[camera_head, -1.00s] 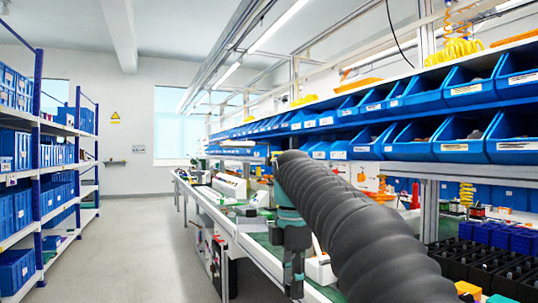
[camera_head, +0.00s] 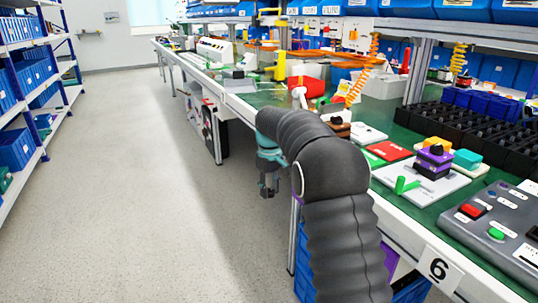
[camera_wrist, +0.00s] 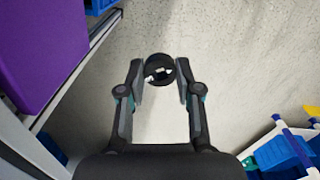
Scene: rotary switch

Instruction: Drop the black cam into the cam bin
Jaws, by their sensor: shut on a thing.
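The black cam (camera_wrist: 160,69) is a small dark round piece between the fingertips of my gripper (camera_wrist: 159,80) in the wrist view. My gripper is shut on it. In the head view my gripper (camera_head: 269,188) hangs pointing down over the aisle floor, left of the bench edge; the cam cannot be made out there. A purple bin (camera_wrist: 45,45) is at the upper left of the wrist view, apart from the gripper. A bit of purple (camera_head: 389,262) shows behind my arm in the head view. Which container is the cam bin cannot be told.
The long bench (camera_head: 232,100) with a green top runs along the right. It bears a grey control box (camera_head: 500,225), a purple and yellow switch (camera_head: 435,158) and black crates (camera_head: 455,123). Blue bins (camera_head: 305,262) stand below. The floor (camera_head: 150,190) on the left is clear.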

